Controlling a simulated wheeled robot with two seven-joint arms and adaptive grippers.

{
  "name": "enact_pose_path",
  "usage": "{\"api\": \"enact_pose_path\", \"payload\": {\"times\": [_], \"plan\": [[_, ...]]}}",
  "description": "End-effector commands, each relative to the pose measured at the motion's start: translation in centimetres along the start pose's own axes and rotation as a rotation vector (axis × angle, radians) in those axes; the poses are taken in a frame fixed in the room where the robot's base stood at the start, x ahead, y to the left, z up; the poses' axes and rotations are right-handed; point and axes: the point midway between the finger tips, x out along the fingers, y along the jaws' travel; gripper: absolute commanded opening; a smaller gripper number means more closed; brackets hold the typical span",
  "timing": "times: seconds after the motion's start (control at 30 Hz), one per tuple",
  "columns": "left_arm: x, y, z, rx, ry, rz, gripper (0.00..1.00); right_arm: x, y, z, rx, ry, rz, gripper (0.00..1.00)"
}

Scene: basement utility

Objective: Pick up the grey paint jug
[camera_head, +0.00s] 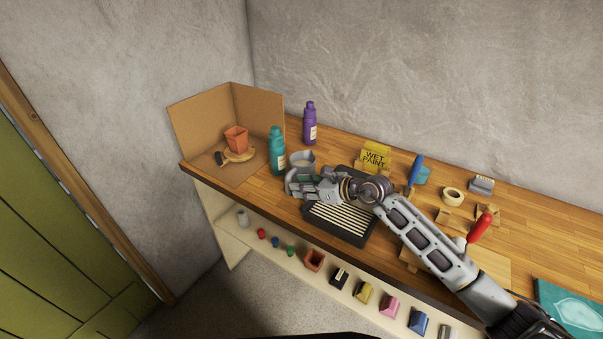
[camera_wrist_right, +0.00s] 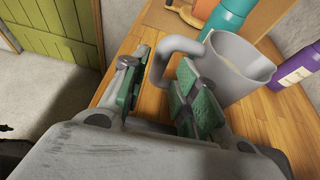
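The grey paint jug (camera_head: 307,158) stands upright on the wooden workbench, partly hidden behind my right gripper in the head view. In the right wrist view the jug (camera_wrist_right: 243,72) shows its open top, and its loop handle points toward my gripper. My right gripper (camera_head: 297,186) is at the jug's near side. In the wrist view its green-padded fingers (camera_wrist_right: 160,92) are apart, with the handle reaching between them. The handle is close to the right-hand finger; I cannot tell whether they touch. My left gripper is not in view.
A teal bottle (camera_head: 277,152) stands just left of the jug, and a purple bottle (camera_head: 310,125) behind it. A black paint tray (camera_head: 345,232) lies under my right forearm. A cardboard screen (camera_head: 200,125) stands at the bench's left end.

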Motion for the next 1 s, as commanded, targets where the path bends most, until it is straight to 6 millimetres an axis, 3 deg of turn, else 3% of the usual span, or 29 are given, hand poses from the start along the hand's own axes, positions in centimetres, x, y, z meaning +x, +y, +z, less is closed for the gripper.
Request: {"api": "enact_pose_path", "payload": {"times": [0.23,0.63,1.0], "plan": [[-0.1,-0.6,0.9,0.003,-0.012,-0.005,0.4,0.9,0.0,0.1,-0.001,0.0,0.0,0.3],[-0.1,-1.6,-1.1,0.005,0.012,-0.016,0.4,1.1,0.0,0.0,0.0,-0.001,0.0,0.3],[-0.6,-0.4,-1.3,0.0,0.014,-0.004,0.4,3.7,0.0,-0.4,0.002,-0.002,0.001,0.3]]}}
